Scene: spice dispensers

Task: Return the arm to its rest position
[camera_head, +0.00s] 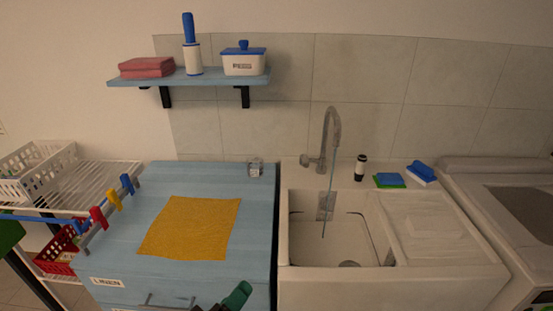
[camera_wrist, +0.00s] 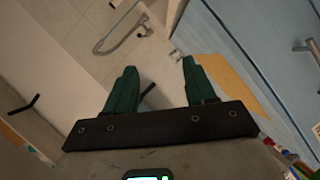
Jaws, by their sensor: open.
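My gripper shows at the bottom of the head view, in front of the blue cabinet, with a green finger (camera_head: 238,296) near the cabinet's front edge. In the wrist view my gripper (camera_wrist: 158,85) has its two green fingers spread apart, with nothing between them. It is open and empty. The wrist view is tilted, with the cabinet at the right and the faucet (camera_wrist: 125,35) beyond the fingers. Most of my arm is hidden in the head view.
A white sink (camera_head: 395,285) stands to the right. A rack with clothespins (camera_head: 113,200) is at left. A shelf (camera_head: 205,79) hangs above.

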